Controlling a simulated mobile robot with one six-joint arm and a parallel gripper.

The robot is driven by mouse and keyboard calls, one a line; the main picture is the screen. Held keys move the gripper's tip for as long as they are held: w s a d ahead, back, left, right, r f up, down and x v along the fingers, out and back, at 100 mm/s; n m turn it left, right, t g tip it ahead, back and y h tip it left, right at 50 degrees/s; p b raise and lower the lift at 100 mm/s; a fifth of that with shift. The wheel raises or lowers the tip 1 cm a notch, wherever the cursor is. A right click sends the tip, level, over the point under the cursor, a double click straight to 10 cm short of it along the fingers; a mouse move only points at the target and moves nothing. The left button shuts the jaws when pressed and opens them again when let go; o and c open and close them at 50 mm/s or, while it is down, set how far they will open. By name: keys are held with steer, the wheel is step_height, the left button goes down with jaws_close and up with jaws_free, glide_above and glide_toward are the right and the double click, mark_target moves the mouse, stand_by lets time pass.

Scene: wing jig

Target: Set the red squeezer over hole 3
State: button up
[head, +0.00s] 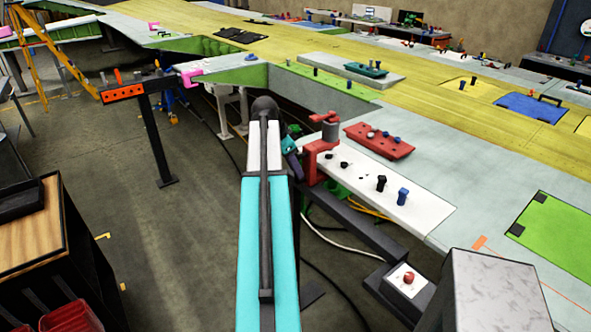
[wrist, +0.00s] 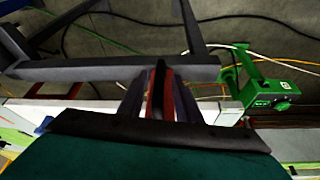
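The red squeezer (head: 311,160) is a C-shaped tool with a grey cylinder on it. In the head view it stands upright at the near edge of a white strip (head: 418,212), at the strip's far-left end. The strip carries several dark holes or fasteners and a blue-topped one; no hole numbers are readable. My gripper (wrist: 160,98) is at the squeezer's left side in the head view, mostly hidden by my arm. In the wrist view its two dark fingers close on a red upright part of the squeezer (wrist: 168,92). I cannot tell which hole the squeezer is over.
A red tray (head: 380,141) with small parts lies on the grey wing skin behind the strip. A green device (wrist: 268,98) and cables are below the edge. A red button box (head: 408,280) is at the front right. A dark beam runs below the strip.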

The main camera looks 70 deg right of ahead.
steer(key=shift+s+d+f, duration=0.15)
steer(key=shift+f, duration=0.5)
steer(key=shift+c, duration=0.4)
jaws_close()
